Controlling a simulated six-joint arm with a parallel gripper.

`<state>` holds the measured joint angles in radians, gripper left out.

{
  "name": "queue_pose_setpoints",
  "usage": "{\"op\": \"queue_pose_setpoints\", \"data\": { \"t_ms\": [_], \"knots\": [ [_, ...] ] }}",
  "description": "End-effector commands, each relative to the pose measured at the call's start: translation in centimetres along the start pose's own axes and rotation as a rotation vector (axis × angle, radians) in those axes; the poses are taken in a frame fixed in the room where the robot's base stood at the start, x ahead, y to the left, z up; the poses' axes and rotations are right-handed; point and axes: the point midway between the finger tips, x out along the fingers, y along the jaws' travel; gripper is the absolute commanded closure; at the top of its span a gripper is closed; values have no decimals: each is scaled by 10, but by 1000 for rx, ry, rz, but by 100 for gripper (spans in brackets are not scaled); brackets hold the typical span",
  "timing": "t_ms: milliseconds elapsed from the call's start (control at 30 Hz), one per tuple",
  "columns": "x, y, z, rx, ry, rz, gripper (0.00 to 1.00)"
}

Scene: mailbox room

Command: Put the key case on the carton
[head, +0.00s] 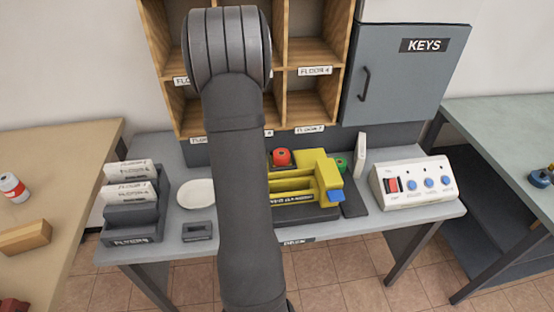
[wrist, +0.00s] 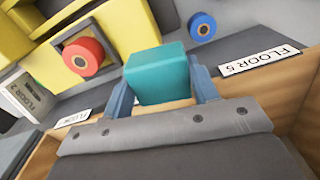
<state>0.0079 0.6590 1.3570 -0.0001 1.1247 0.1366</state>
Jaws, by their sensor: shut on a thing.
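My gripper (wrist: 163,88) is shut on a teal block (wrist: 158,75), which seems to be the key case. Its blue-grey fingers stand at the block's left and right sides in the wrist view. A tan surface shows just below the block, and I cannot tell what it belongs to or whether they touch. In the head view my arm hides the gripper and the block. I cannot make out a carton for certain in either view.
Wooden pigeonholes (head: 305,40) with floor labels stand behind the grey desk (head: 170,260). On the desk are a yellow device (head: 318,165) with a red knob (head: 281,158), a white switch box (head: 412,185), a flyer rack (head: 133,216) and a white plate (head: 197,191). A grey key cabinet (head: 405,75) hangs right.

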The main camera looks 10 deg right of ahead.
Motion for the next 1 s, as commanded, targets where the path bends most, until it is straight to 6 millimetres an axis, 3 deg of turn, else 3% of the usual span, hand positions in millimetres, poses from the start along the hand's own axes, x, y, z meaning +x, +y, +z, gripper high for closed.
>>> {"op": "queue_pose_setpoints", "data": {
  "t_ms": [33,200,500,700,1000],
  "knots": [
    [1,-24,-1,-50,0,0,74],
    [4,-92,3,-204,-1,0,74],
    [9,-191,22,-427,0,0,74],
    [10,-237,31,-454,1,0,74],
    [8,-256,17,-181,1,0,74]
  ]
}}
